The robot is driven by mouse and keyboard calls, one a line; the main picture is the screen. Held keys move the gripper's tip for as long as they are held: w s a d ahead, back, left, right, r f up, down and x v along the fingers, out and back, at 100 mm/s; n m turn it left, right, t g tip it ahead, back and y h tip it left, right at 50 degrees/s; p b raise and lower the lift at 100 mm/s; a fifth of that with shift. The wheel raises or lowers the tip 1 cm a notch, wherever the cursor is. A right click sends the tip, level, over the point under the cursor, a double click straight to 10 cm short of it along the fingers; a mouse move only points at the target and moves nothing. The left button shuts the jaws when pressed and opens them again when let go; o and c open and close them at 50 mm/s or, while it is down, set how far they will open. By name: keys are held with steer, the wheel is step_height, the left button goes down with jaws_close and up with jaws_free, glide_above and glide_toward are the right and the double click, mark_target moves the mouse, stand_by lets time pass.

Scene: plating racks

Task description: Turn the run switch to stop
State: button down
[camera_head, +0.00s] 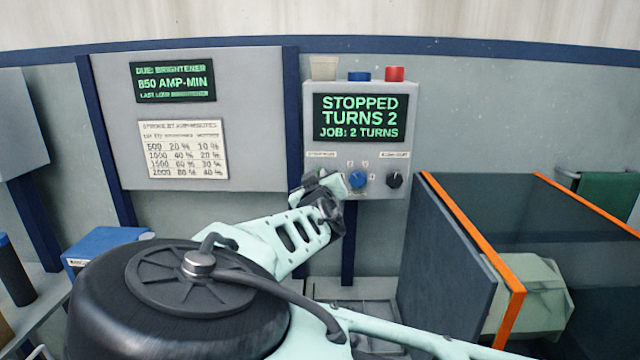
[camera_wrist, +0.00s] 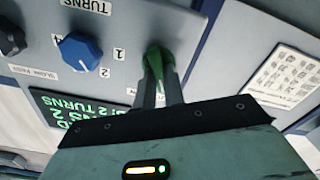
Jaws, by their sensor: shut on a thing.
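The control box (camera_head: 408,145) has a screen (camera_head: 360,118) reading "STOPPED", "TURNS 2", "JOB: 2 TURNS". My gripper (camera_head: 328,184) is at the lower left of its panel and hides the control there. In the wrist view, which is upside down, my gripper (camera_wrist: 160,85) is shut on a green switch handle (camera_wrist: 156,58) on the panel. I take this to be the run switch; its own label is mostly hidden, so I cannot read its position from its markings.
A blue turns knob (camera_head: 357,180) sits close beside my gripper, with a black knob (camera_head: 394,180) further right. Beige, blue and red cups or caps top the box. An orange-edged dark tank (camera_head: 455,260) stands at right. A board with a chart (camera_head: 184,150) is at left.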

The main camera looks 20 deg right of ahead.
steer(key=shift+n, duration=0.6)
steer(key=c, duration=1.5)
jaws_free()
